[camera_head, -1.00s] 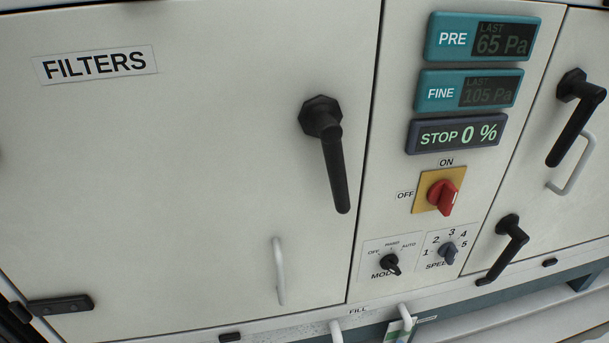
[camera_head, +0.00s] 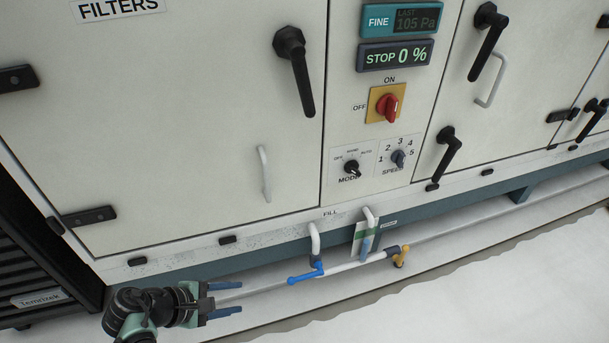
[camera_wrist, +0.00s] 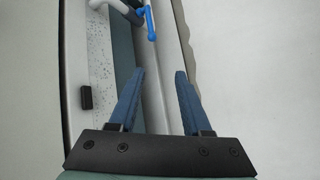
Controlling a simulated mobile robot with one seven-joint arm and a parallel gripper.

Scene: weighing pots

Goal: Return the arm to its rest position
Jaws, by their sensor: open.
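My gripper (camera_head: 226,300) is at the lower left of the head view, low in front of the cabinet's base, pointing right. In the wrist view its two blue fingers (camera_wrist: 159,82) stand apart with nothing between them. Beyond the fingertips is a blue-handled valve (camera_head: 305,274) on the pipe, which also shows at the top of the wrist view (camera_wrist: 150,22). The gripper is clear of the valve. Most of my arm is outside the frame.
The cabinet (camera_head: 190,150) carries black door handles (camera_head: 295,70), a red rotary switch (camera_head: 387,107) and a MODE knob (camera_head: 352,167). A pipe (camera_head: 470,228) with a yellow valve (camera_head: 400,257) runs along the base. A dark louvred unit (camera_head: 40,270) stands at left. The floor at lower right is clear.

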